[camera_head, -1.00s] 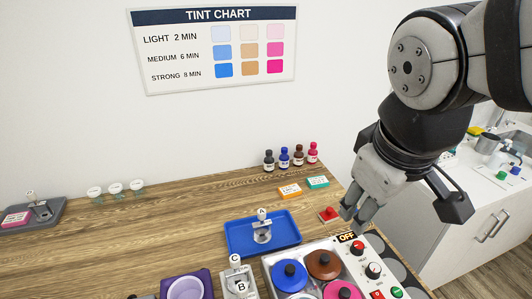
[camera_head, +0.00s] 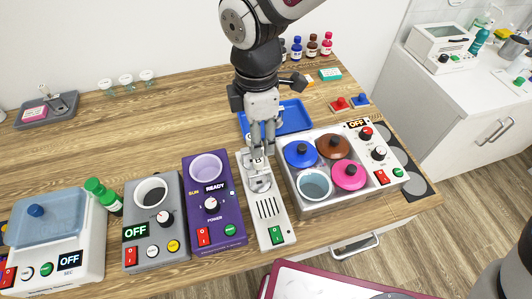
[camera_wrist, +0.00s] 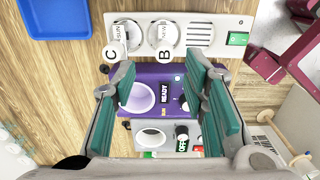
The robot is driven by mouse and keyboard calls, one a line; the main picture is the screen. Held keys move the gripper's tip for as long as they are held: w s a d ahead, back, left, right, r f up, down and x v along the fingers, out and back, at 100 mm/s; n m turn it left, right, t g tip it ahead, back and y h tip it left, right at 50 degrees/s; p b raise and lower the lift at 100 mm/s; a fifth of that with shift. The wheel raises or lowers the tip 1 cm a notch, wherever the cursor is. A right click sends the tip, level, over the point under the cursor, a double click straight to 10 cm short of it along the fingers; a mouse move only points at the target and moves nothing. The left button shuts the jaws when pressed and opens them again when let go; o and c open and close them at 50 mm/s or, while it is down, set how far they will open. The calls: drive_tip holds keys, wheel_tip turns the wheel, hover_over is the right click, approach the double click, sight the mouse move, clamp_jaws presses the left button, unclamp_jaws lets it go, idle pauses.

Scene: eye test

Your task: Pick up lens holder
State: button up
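A lens holder labelled B (camera_head: 257,163) stands on the white unit (camera_head: 268,213) with the green switch. In the wrist view, two tags, B (camera_wrist: 164,55) and C (camera_wrist: 114,50), show beside round seats at the far end of this unit. In the head view my gripper covers the C part. My gripper (camera_head: 263,138) points down over the far end of the unit. In the wrist view its green-padded fingers (camera_wrist: 163,85) are apart with nothing between them. A white tag shows by the blue tray (camera_head: 292,118), partly hidden by my gripper.
Left of the white unit stand a purple unit (camera_head: 213,220), a grey unit (camera_head: 154,235) and a white bath (camera_head: 52,240). Right is a steel tank (camera_head: 318,210) with several lidded pots. A grey tray (camera_head: 30,117) lies far left.

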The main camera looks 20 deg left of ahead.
hover_over(259, 172)
drive_tip(key=w, duration=0.1)
wheel_tip(259, 172, down, 7)
drive_tip(key=shift+w+a+r, duration=0.1)
drive_tip(key=shift+r, duration=0.05)
drive_tip(key=f, duration=0.4)
drive_tip(key=shift+s+f+p, duration=0.25)
drive_tip(key=shift+s+p, duration=0.05)
drive_tip(key=shift+s, duration=0.1)
drive_tip(key=shift+w+f, duration=0.1)
drive_tip(key=shift+f, duration=0.4)
clamp_jaws()
